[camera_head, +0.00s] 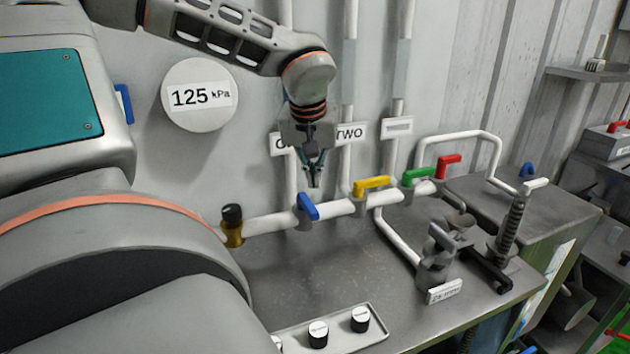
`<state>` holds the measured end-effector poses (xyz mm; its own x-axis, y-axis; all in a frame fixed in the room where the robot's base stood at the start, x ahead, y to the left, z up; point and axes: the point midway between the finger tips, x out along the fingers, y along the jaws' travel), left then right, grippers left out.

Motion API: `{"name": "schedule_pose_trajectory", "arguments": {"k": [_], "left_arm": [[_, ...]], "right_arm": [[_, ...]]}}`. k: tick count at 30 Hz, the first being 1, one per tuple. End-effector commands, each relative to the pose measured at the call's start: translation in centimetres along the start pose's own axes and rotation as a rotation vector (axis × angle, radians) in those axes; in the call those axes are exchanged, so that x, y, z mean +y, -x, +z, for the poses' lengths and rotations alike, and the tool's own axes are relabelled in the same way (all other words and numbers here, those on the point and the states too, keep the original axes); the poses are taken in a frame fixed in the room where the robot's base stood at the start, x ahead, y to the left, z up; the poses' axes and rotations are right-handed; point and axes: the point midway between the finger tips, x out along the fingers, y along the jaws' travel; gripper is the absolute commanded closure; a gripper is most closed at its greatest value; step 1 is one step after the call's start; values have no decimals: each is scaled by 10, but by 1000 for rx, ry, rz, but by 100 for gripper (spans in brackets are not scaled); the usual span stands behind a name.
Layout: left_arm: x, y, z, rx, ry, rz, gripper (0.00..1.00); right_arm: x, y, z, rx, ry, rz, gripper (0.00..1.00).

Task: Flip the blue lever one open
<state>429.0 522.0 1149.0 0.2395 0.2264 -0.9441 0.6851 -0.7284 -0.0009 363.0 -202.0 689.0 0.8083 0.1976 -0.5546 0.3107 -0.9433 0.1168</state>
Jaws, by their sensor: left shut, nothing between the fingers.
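The blue lever (308,206) sits on the white horizontal pipe (335,207), under the label sign that starts with "O" (279,143), which my gripper partly covers. The lever is tilted, its upper end to the left and its lower end to the right. My left gripper (314,183) points down just above the lever, its fingers shut and empty. In this view its tips are close to the lever's top; I cannot tell whether they touch. My right gripper is not in view.
A yellow lever (372,185), a green lever (418,175) and a red lever (449,165) follow along the pipe to the right. A round gauge (199,95) reads 125 kPa. A panel with black knobs (340,329) lies on the metal bench (290,270). A clamp (437,265) stands right.

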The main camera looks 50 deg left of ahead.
Motion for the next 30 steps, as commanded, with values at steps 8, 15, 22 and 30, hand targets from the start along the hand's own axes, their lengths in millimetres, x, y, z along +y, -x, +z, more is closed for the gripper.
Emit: {"name": "schedule_pose_trajectory", "arguments": {"k": [8, 15, 22, 30], "left_arm": [[2, 41, -3, 7, -3, 4, 100], [2, 49, -3, 6, -3, 5, 100], [2, 49, -3, 7, -3, 5, 100], [2, 49, -3, 7, -3, 5, 100]], "right_arm": [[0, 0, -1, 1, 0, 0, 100], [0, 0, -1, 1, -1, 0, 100], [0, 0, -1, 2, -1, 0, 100], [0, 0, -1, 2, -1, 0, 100]]}}
